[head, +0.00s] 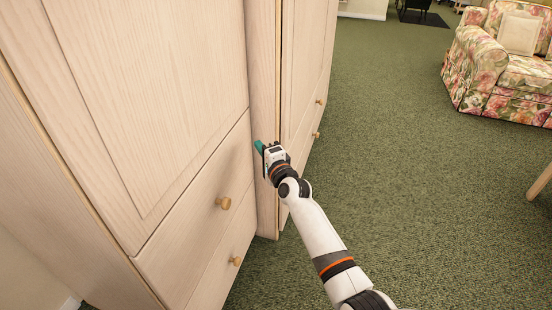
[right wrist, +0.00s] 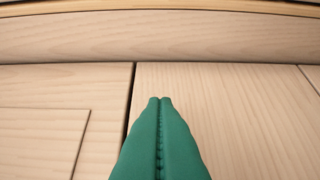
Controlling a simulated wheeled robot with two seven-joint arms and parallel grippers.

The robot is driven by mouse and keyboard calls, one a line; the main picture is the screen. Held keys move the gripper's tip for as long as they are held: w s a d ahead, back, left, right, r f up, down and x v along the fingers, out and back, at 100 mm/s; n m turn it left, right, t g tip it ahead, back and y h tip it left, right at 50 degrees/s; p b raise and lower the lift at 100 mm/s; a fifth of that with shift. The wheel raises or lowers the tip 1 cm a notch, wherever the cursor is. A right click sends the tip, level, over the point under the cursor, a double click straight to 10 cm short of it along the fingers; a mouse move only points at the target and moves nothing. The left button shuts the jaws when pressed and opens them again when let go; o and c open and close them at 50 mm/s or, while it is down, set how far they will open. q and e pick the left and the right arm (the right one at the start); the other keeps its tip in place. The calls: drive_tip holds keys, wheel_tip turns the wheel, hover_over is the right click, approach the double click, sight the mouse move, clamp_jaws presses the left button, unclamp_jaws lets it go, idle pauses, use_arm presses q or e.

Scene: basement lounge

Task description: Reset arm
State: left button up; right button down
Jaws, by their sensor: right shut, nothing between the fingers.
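My right arm reaches in from the bottom right of the head view. Its gripper (head: 258,146) is at the pale wooden wardrobe (head: 150,110), by the upright strip between two door sections. In the right wrist view the green fingers of the gripper (right wrist: 160,100) lie together with nothing between them. Pale wood panels fill the view beyond them. I cannot tell whether the fingertips touch the wood. My left gripper is in neither view.
Round wooden knobs stick out from the wardrobe drawers, one nearby (head: 224,203) and one lower (head: 237,261). Green carpet (head: 400,170) lies open to the right. A floral armchair (head: 500,65) stands at the upper right. A wooden leg (head: 540,182) shows at the right edge.

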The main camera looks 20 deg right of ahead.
use_arm(q)
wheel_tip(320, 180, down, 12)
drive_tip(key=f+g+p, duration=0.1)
drive_tip(key=p, duration=0.6)
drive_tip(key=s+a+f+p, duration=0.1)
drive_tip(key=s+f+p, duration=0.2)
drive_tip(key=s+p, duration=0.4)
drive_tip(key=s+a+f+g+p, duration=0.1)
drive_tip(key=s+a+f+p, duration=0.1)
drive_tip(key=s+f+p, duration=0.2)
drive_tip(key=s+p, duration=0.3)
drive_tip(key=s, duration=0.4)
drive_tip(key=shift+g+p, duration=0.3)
use_arm(e)
drive_tip(key=s+d+f+n+g+h, duration=0.1)
drive_tip(key=s+f+n+g, duration=0.4)
drive_tip(key=s+f, duration=0.6)
drive_tip(key=s+d+f+n+g+h, duration=0.1)
drive_tip(key=s+d+f+n+g, duration=0.3)
drive_tip(key=s, duration=2.8)
drive_tip(key=s+d+f+n+g+h, duration=0.1)
drive_tip(key=s+f+n+g, duration=0.6)
drive_tip(key=s+f, duration=1)
drive_tip(key=s+d+n, duration=0.1)
drive_tip(key=s+n, duration=0.1)
drive_tip(key=s, duration=0.2)
drive_tip(key=shift+s+d+f+g, duration=0.3)
drive_tip(key=shift+s+d, duration=0.05)
